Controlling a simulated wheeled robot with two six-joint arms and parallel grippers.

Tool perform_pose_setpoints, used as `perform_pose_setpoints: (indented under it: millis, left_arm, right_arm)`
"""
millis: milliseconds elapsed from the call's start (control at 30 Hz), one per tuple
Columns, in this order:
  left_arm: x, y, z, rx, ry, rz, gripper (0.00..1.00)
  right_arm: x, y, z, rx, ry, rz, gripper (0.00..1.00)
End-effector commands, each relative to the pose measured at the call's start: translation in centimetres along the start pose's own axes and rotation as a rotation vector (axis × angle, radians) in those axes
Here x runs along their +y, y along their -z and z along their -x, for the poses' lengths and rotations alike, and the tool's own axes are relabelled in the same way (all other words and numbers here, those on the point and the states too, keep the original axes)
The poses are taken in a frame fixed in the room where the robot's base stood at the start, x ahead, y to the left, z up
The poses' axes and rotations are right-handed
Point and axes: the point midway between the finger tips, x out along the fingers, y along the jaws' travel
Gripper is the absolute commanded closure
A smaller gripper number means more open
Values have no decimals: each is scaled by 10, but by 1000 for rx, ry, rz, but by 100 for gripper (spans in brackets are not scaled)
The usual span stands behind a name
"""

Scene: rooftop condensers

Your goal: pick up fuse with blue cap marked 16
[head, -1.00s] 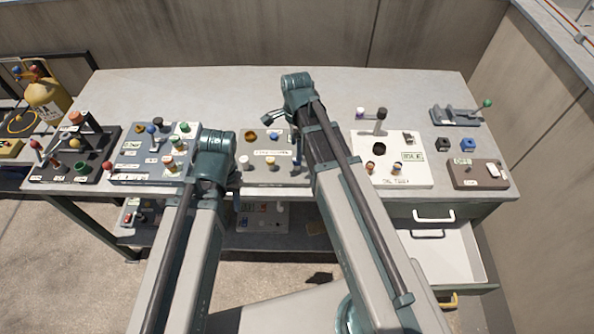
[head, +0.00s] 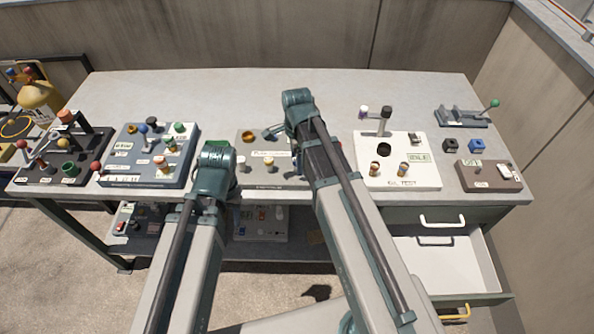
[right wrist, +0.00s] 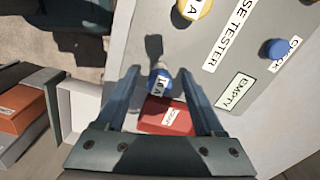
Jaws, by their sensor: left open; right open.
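In the right wrist view the fuse with a blue cap (right wrist: 160,82) stands on the grey fuse tester panel (right wrist: 195,95). Its label looks like 16 A. My right gripper (right wrist: 160,72) is open, with one finger on each side of the blue cap in the picture; I see no clear contact. In the head view the fuse tester panel (head: 262,181) is on the middle of the bench, and my right arm covers its right end and the blue-capped fuse. My left gripper (head: 213,168) is over the left side of that panel, its fingers hidden, holding nothing visible.
A red labelled block (right wrist: 166,116) is close to the blue cap. A blue button (right wrist: 277,48) and a yellow cap (right wrist: 192,8) are on the same panel. A white panel (head: 398,180) stands to its right. An open drawer (head: 440,270) juts out at the front right. The bench's back strip is clear.

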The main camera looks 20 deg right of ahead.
Motion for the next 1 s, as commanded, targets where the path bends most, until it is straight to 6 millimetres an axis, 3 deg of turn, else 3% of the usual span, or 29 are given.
perform_pose_setpoints:
  millis: [200, 233, 600, 1000]
  left_arm:
    - [0, 0, 0, 0, 0, 0, 55]
    - [0, 0, 0, 0, 0, 0, 55]
    - [0, 0, 0, 0, 0, 0, 55]
    - [0, 0, 1, 0, 0, 0, 55]
  right_arm:
    - [0, 0, 0, 0, 0, 0, 30]
    - [0, 0, 0, 0, 0, 0, 34]
    - [0, 0, 0, 0, 0, 0, 100]
    - [0, 1, 1, 0, 0, 0, 100]
